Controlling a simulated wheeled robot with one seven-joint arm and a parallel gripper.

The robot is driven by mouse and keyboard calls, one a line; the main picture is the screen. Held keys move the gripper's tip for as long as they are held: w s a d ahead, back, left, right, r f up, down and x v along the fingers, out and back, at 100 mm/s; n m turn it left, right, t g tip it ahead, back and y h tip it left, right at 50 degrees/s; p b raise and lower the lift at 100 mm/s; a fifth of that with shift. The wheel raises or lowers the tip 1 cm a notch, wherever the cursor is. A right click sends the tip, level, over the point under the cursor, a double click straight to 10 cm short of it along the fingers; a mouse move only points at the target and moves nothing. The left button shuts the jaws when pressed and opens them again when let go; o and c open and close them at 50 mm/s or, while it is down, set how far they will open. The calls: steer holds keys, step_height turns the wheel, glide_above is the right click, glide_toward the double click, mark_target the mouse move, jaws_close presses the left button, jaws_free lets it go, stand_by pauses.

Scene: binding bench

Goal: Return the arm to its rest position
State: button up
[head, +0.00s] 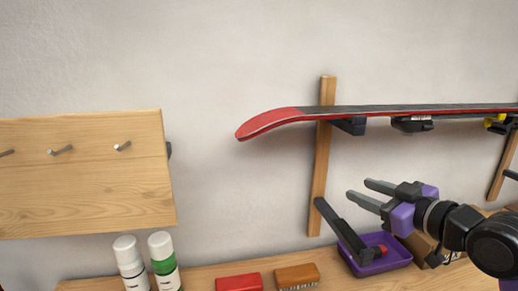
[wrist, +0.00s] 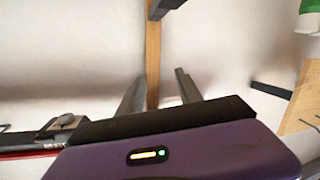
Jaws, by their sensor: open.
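My gripper (head: 358,187) is at the right in the head view, with its two grey fingers apart and nothing between them. Its fingers point left, below the red-edged ski (head: 272,120) and apart from it. My arm reaches in from the right edge. In the wrist view the open fingers (wrist: 159,80) frame bare wall and part of a wooden upright (wrist: 153,45).
The ski lies on dark brackets on the wall. A lower bracket arm (head: 340,228) juts out over a purple tray (head: 388,258). A red block (head: 239,283), a brush (head: 297,277) and two bottles (head: 163,262) stand along the bench. A peg board (head: 85,195) is at left.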

steer(key=s+a+r+m+t, duration=0.2)
steer(key=s+r+m+t, duration=0.2)
steer(key=m+t, duration=0.15)
steer(key=s+f+g+h, duration=0.1)
steer(key=s+f+h, duration=0.1)
steer(key=s+f, duration=0.7)
steer(key=s+a+f+m+g+h, duration=0.1)
steer(key=s+f, duration=0.8)
steer(key=s, duration=1.2)
steer(key=s+f+m+g+h, duration=0.1)
steer(key=s+f+g+h, duration=0.2)
steer(key=s+f, duration=0.6)
steer(key=s, duration=0.5)
steer(key=shift+s+a+f+h, duration=0.3)
steer(key=shift+s+a, duration=0.1)
